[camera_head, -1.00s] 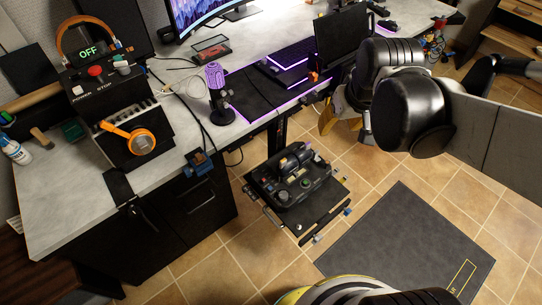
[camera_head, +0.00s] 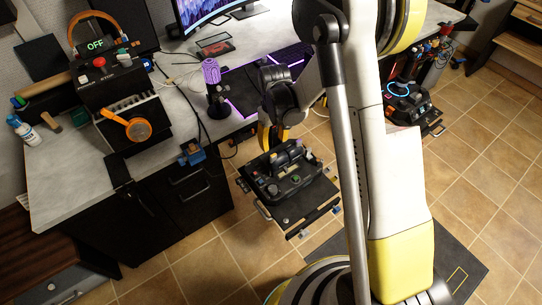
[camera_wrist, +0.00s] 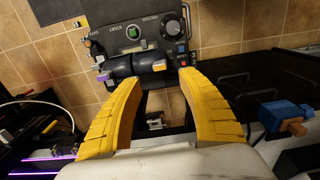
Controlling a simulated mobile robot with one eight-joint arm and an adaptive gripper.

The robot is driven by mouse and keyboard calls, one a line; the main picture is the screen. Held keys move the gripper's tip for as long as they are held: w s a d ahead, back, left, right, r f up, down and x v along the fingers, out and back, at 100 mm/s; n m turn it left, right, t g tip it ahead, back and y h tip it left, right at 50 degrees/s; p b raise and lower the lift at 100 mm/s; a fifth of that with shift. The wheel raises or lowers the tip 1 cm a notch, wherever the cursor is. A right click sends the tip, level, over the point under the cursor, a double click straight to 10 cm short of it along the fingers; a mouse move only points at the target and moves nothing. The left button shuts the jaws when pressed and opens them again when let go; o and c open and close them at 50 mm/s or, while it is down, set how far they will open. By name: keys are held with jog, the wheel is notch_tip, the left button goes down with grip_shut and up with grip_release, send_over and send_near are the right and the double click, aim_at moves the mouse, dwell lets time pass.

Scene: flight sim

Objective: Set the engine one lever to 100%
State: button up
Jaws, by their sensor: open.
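The black engine control panel (camera_head: 292,182) sits on a low mount beside the desk, with two thick dark lever handles side by side on it. In the wrist view the panel (camera_wrist: 118,32) appears turned around, with a green start button, a knob and the lever handles (camera_wrist: 135,67). I cannot tell which is engine one. My gripper (camera_head: 268,138) is at the panel's far left side; its open yellow fingers (camera_wrist: 164,82) point toward the handles with nothing visibly held. Contact is not clear.
Another control panel (camera_head: 405,100) stands at right. Tiled floor in front is open.

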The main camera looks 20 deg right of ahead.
aim_at(274, 155)
notch_tip(274, 155, down, 8)
jog(key=b, duration=0.3)
jog(key=shift+f, duration=0.2)
jog(key=shift+c, duration=0.5)
